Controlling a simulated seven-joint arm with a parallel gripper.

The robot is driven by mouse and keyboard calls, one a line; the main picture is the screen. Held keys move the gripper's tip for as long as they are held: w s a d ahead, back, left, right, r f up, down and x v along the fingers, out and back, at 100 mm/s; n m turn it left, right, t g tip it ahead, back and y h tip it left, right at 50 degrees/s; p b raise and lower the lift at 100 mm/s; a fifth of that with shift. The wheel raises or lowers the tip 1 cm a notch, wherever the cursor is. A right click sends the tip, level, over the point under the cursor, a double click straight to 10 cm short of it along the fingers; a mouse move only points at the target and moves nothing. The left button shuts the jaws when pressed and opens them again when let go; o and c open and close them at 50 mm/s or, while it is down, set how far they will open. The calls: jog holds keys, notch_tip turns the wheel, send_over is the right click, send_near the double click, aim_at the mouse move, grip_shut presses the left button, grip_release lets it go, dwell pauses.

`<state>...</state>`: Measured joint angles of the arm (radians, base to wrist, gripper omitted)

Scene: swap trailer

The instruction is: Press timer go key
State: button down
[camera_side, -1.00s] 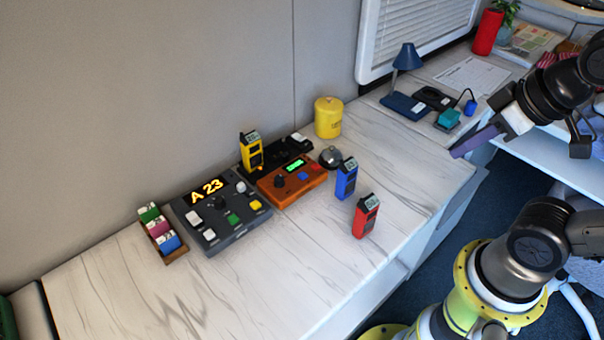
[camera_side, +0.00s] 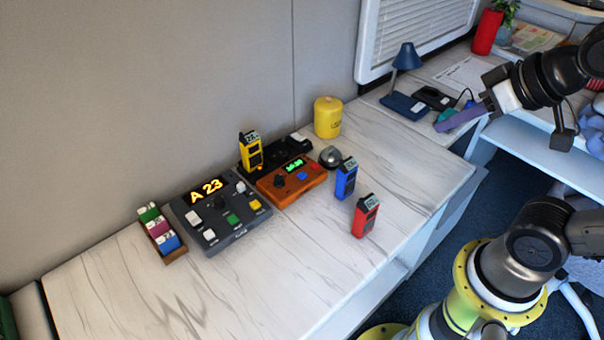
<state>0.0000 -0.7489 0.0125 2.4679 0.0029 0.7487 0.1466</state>
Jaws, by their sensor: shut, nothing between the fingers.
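An orange box (camera_side: 274,190) with a lit green display (camera_side: 295,164) looks like the timer and sits mid-counter. It has a dark knob (camera_side: 280,181), a blue key (camera_side: 302,176) and a small red key (camera_side: 313,168). Key labels are too small to read, so I cannot tell which is go. My gripper (camera_side: 440,127) has purple fingers, is shut and empty, and hangs in the air at the upper right, well apart from the orange box.
A dark console (camera_side: 211,246) reading A 23 stands left of the orange box. A yellow radio (camera_side: 251,151) is behind; a silver bell (camera_side: 330,157), blue radio (camera_side: 346,180) and red radio (camera_side: 365,216) stand right. A yellow canister (camera_side: 328,118) is further back. The front counter is clear.

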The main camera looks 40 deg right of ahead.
jog(key=w+r+m+t, duration=0.3)
jog(key=w+r, duration=0.1)
jog(key=w, duration=0.7)
jog(key=m+g+y, duration=0.1)
jog(key=m, duration=0.2)
send_over(302, 176)
notch_tip(302, 176, down, 22)
jog(key=shift+s+d, duration=0.15)
jog(key=shift+s, duration=0.2)
jog(key=shift+f, duration=0.15)
jog(key=shift+f, duration=4.25)
jog(key=shift+f, duration=0.1)
jog(key=shift+f, duration=0.3)
